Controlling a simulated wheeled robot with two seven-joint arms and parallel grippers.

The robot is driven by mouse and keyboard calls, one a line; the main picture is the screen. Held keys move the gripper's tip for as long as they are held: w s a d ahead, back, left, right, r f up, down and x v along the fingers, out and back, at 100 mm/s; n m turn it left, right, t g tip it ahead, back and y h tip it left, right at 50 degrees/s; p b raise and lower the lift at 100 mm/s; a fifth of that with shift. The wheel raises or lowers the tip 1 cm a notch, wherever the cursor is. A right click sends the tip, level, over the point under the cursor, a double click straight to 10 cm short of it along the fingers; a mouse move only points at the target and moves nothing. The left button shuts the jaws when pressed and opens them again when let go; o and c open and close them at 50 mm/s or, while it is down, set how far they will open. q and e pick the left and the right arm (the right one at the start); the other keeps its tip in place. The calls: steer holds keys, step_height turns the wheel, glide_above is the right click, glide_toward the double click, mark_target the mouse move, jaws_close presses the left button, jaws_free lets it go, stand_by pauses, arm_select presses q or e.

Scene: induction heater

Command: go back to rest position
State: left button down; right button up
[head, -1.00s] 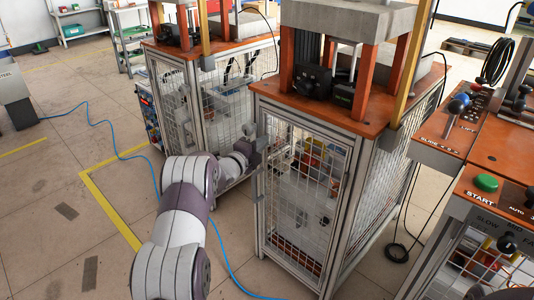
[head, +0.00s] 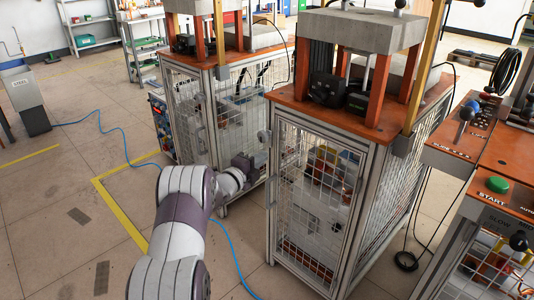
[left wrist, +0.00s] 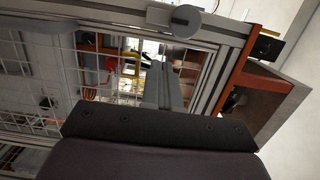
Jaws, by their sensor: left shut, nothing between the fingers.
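My left gripper (head: 259,160) is at the end of my left arm, at the left front edge of the caged machine (head: 320,200) in the head view. It is shut and empty. In the left wrist view the shut fingers (left wrist: 169,88) point toward the mesh door (left wrist: 95,75) and its metal frame. The door looks closed. I cannot tell whether the fingertips touch the frame. A grey round-ended handle (left wrist: 175,20) shows above the fingers, apart from them. My right gripper is in neither view.
A second caged machine (head: 205,110) stands behind, to the left. A control desk with a green start button (head: 497,185) is at the right. A blue hose (head: 125,150) lies on the floor. Open floor (head: 60,210) is to the left of my arm.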

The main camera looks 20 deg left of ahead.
arm_select(q)
steer(key=s+a+f+n+g+y+p, duration=0.1)
steer(key=s+a+f+n+g+y, duration=0.25)
steer(key=s+f+n, duration=0.3)
steer(key=s+a+f+n+g+y, duration=0.2)
steer(key=s+f+n+g, duration=0.35)
steer(key=s+n, duration=0.2)
steer(key=s+d+r+n+g+h, duration=0.15)
steer(key=s+d+n+g, duration=0.25)
steer(key=s+d, duration=0.65)
steer(key=s+d+r+n+g, duration=0.35)
steer(key=s+d, duration=0.45)
steer(key=s, duration=0.6)
steer(key=d+r+p, duration=0.2)
steer(key=r+p, duration=1.5)
steer(key=r, duration=0.1)
steer(key=d+r+m+p, duration=0.1)
steer(key=d+r+p, duration=0.1)
steer(key=r+p, duration=1.5)
steer(key=shift+r+h+p, duration=0.3)
steer(key=shift+r, duration=0.4)
steer(key=shift+m, duration=0.25)
